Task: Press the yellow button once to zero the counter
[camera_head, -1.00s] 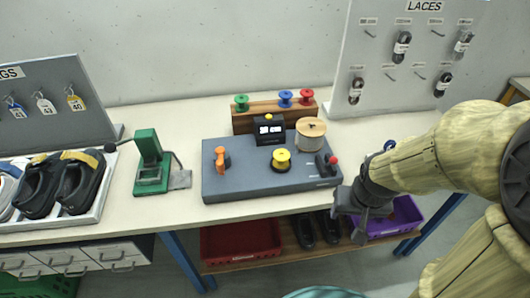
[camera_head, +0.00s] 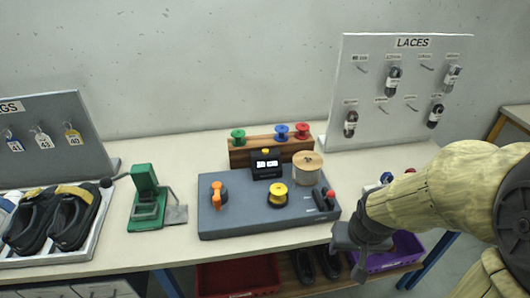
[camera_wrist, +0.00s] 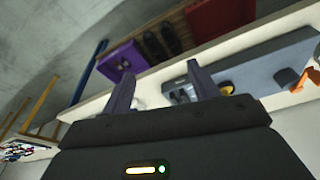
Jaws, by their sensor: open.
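A black counter box (camera_head: 267,166) with a lit display stands at the back of a dark grey panel block (camera_head: 245,222). My gripper (camera_head: 360,262) is right of the panel by the table's front edge, apart from the yellow pieces. In the wrist view its fingers (camera_wrist: 160,75) are spread and empty, with the panel (camera_wrist: 265,70) beyond the right finger.
A spool rack (camera_head: 240,154) stands behind. A green press (camera_head: 147,200) is at left, the laces board (camera_head: 400,90) at back right.

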